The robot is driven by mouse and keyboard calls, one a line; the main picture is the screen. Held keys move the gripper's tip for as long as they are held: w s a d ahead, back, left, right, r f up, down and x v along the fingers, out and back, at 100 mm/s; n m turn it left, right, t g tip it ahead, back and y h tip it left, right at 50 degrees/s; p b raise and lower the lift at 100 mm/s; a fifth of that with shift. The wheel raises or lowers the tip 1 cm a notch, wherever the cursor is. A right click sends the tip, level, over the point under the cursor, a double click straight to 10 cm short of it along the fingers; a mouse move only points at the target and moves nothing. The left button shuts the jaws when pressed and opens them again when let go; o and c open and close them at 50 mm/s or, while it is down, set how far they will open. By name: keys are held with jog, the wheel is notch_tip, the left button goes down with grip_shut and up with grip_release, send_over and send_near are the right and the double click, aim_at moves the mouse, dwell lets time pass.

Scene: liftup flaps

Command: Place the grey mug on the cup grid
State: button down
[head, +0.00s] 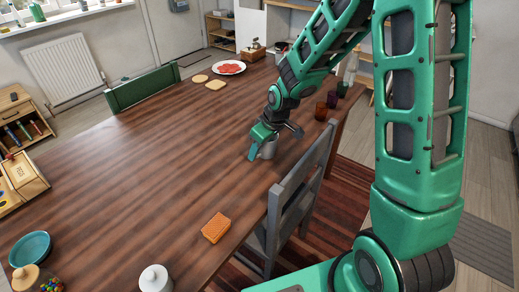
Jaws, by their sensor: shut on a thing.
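My gripper (262,146) is over the wooden table near its right edge, beside the grey chair. It is shut on the grey mug (269,151), which shows partly between and behind the green fingers. I cannot tell whether the mug touches the table or is held just above it. I cannot make out the cup grid in this view; part of the table's right side is hidden by my arm.
Dark red glasses (321,111) stand beyond my gripper at the table's right edge. A grey chair (290,200) stands close on the right. An orange waffle-like block (216,228) and a white lidded jar (154,279) are nearer. The table's middle (150,165) is clear.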

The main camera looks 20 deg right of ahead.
jog(key=c, duration=1.1)
grip_release()
jog(key=shift+r, duration=0.1)
jog(key=v, duration=1.2)
